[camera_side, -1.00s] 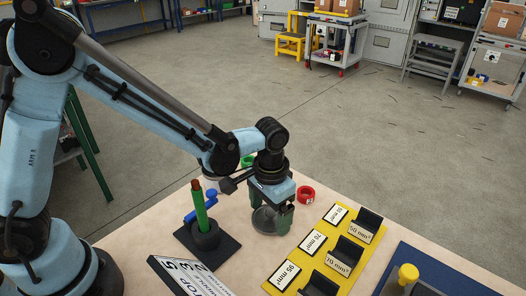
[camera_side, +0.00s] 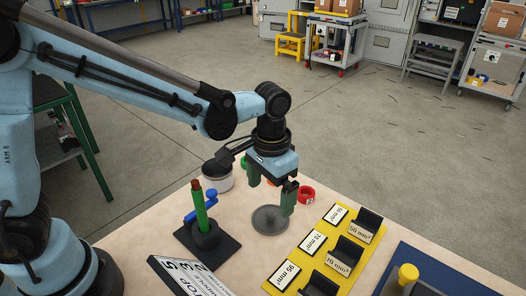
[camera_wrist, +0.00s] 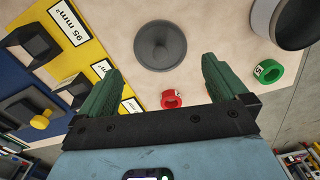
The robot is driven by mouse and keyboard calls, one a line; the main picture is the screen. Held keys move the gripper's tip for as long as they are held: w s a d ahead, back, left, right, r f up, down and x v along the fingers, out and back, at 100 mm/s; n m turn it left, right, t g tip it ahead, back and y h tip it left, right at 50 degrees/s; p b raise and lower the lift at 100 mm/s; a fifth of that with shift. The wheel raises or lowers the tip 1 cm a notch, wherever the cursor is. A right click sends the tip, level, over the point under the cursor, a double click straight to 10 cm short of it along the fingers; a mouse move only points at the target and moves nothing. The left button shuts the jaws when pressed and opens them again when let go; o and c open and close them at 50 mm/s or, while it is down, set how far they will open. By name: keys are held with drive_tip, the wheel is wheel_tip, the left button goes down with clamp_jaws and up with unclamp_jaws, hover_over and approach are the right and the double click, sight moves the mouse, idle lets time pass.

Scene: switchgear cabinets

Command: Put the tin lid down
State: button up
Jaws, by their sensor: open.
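The tin lid (camera_side: 270,220) is a round grey disc with a small knob in its middle. It lies flat on the tabletop, between the black stand and the yellow board, and also shows whole in the wrist view (camera_wrist: 160,46). My gripper (camera_side: 271,194) is open and empty, above the lid and apart from it. In the wrist view its green fingers (camera_wrist: 162,72) are spread wide, with the lid beyond their tips. The open tin (camera_side: 218,178) stands at the table's far edge, partly behind my wrist; the wrist view shows it at the upper right (camera_wrist: 290,22).
A red ring (camera_side: 306,195) and a green ring (camera_wrist: 268,70) lie near the lid. A black stand (camera_side: 222,252) holds a green rod with a blue handle. The yellow board (camera_side: 292,275) carries labelled black holders. Bare tabletop surrounds the lid.

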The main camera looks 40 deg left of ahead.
sight(270, 213)
wheel_tip(270, 213, up, 5)
drive_tip(key=s+a+r+n+t, duration=0.1)
drive_tip(key=s+a+t, duration=0.2)
drive_tip(key=a, duration=0.4)
drive_tip(key=s+a+r+n+t, duration=0.1)
drive_tip(key=s+a+t, duration=0.3)
drive_tip(key=a, duration=0.3)
drive_tip(key=shift+s, duration=0.35)
